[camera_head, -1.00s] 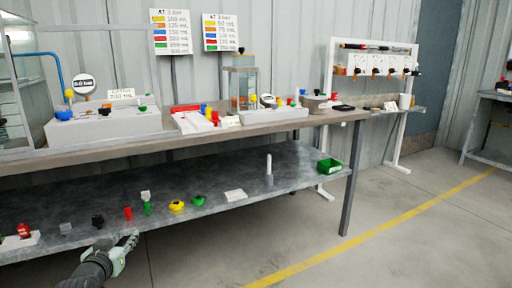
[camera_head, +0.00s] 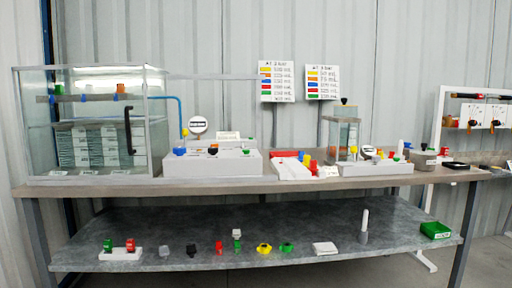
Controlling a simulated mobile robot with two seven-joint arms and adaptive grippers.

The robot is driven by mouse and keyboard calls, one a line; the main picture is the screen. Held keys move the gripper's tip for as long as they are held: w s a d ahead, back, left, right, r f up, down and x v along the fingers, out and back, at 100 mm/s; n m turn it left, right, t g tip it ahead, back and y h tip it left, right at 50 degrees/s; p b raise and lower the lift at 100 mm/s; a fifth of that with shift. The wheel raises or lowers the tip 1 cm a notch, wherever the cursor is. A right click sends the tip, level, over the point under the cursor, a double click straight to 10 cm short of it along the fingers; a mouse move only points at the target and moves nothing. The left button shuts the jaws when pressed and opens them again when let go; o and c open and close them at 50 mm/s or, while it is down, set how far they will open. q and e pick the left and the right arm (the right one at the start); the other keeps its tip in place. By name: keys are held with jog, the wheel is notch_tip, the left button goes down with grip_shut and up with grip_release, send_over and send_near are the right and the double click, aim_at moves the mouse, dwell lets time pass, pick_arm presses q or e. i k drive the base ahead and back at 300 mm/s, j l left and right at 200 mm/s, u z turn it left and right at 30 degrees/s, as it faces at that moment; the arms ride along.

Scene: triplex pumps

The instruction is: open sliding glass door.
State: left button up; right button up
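A glass cabinet (camera_head: 98,165) stands at the left end of the workbench. Its front is a clear glass door with a black vertical handle (camera_head: 128,130) towards the right side. Behind the glass are stacked white boxes (camera_head: 90,147) and a shelf with green and orange items. The door's tracks and edges are too small to tell apart, so I cannot tell how far it is open, if at all. Neither of my grippers shows in the head view now.
The workbench (camera_head: 300,186) carries white pump blocks (camera_head: 213,163), a gauge and a small glass case (camera_head: 343,135). Its lower shelf (camera_head: 200,258) holds several small coloured parts and a green bin (camera_head: 435,230). Two colour charts (camera_head: 277,82) are at the back.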

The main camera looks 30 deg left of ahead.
aim_at(101, 69)
jog(key=u, duration=1.9)
jog(key=i+z, duration=0.25)
jog(key=z, duration=0.2)
jog(key=i+j+z, duration=0.25)
jog(key=z, duration=0.15)
jog(key=i+j+z, duration=0.2)
jog(key=z, duration=0.25)
